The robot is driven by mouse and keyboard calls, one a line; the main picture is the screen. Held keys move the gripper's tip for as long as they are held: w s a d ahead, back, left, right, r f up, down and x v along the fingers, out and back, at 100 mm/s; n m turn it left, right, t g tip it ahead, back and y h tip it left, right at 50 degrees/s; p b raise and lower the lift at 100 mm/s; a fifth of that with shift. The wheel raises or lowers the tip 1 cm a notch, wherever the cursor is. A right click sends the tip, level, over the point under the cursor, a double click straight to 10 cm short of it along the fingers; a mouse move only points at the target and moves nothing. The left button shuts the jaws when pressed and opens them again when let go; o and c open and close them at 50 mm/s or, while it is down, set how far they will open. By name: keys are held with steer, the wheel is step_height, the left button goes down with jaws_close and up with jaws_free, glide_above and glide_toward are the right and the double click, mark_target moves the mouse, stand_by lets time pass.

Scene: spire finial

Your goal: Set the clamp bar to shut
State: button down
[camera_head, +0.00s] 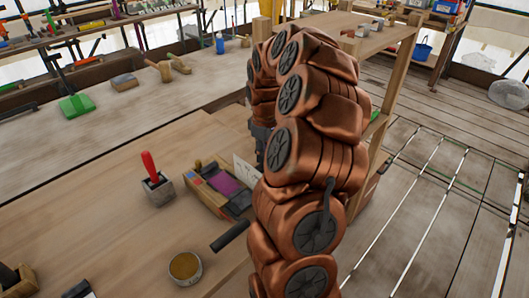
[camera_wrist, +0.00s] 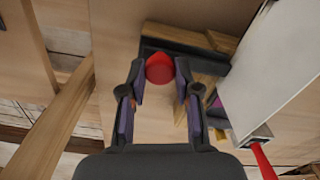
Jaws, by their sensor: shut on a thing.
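In the wrist view, my gripper (camera_wrist: 158,92) has its two fingers on either side of a red knob (camera_wrist: 160,68) and is shut on it. The knob lies against a dark bar (camera_wrist: 185,57) on a wooden fixture (camera_wrist: 208,85). The knob may be the clamp bar's grip, but the bar's full shape and angle are hidden. In the head view, my copper-coloured arm hides my fingers and the knob. A wooden fixture with a purple pad (camera_head: 224,183) shows just left of the arm.
A white card (camera_head: 246,171) stands beside the fixture. A red-handled tool (camera_head: 151,168) stands in a grey block to the left. A round tin (camera_head: 185,267) and a black handle (camera_head: 230,236) are nearer.

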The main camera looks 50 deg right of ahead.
mark_target(243, 177)
steer(key=shift+a+f, duration=0.1)
steer(key=shift+a, duration=0.3)
steer(key=a+b, duration=0.3)
steer(key=a, duration=0.5)
steer(key=shift+w, duration=0.1)
steer(key=shift+a, duration=0.1)
steer(key=c, duration=0.9)
jaws_free()
steer(key=shift+a, duration=0.1)
steer(key=shift+o, duration=0.4)
